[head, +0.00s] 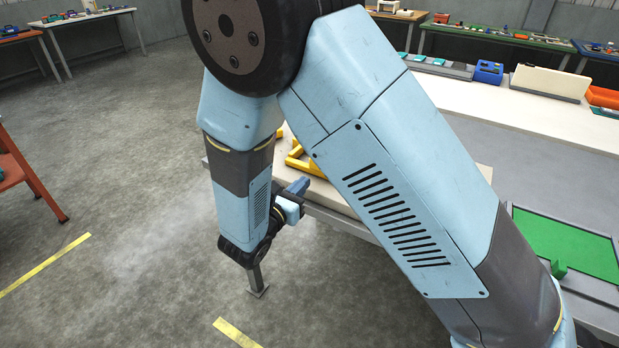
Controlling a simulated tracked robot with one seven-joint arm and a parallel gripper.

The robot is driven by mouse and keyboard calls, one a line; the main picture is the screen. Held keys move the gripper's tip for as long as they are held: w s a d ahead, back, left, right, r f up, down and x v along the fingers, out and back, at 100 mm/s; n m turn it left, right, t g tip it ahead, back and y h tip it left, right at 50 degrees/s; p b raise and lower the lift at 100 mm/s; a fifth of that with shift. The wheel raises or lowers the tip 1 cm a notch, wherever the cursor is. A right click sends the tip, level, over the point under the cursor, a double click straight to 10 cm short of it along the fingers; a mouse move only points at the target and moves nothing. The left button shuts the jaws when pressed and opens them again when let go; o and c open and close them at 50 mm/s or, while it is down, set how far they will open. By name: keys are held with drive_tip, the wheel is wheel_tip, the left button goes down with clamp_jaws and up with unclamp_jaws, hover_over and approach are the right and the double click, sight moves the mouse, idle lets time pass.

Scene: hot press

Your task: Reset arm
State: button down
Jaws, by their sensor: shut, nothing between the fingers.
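My arm (385,150) fills the middle of the head view, with its elbow at the top. Its forearm (236,175) hangs down in front of the near bench. The wrist bends back to the right, toward the bench edge. My gripper (299,186) is small, at the end of the wrist beside the bench edge. It is shut and holds nothing. The arm hides much of the bench behind it.
A yellow frame (301,163) stands on the bench (345,209), partly hidden. A green panel (566,246) lies at the right. Several tables with parts line the back wall. An orange table (12,173) is at the left edge. The left floor is open, with yellow tape (45,264).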

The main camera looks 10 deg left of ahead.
drive_tip(key=v, duration=0.7)
drive_tip(key=w+d+r+m+g+h, duration=0.15)
drive_tip(key=d+r+m+g, duration=0.3)
drive_tip(key=d, duration=0.45)
drive_tip(key=w+d+r+m+g+h, duration=0.1)
drive_tip(key=w+d+r+m+g, duration=0.1)
drive_tip(key=d+r+m+g, duration=0.5)
drive_tip(key=w+d+r+m+g+h, duration=0.15)
drive_tip(key=d+m, duration=0.25)
drive_tip(key=d, duration=0.7)
drive_tip(key=s+d+r+m+t+y, duration=0.1)
drive_tip(key=s+d+r+m+y, duration=0.8)
drive_tip(key=m, duration=0.8)
drive_tip(key=s+d+r, duration=0.2)
drive_tip(key=s+d, duration=0.2)
drive_tip(key=d, duration=0.1)
drive_tip(key=shift+d+r+y, duration=0.25)
drive_tip(key=shift+r+y, duration=0.05)
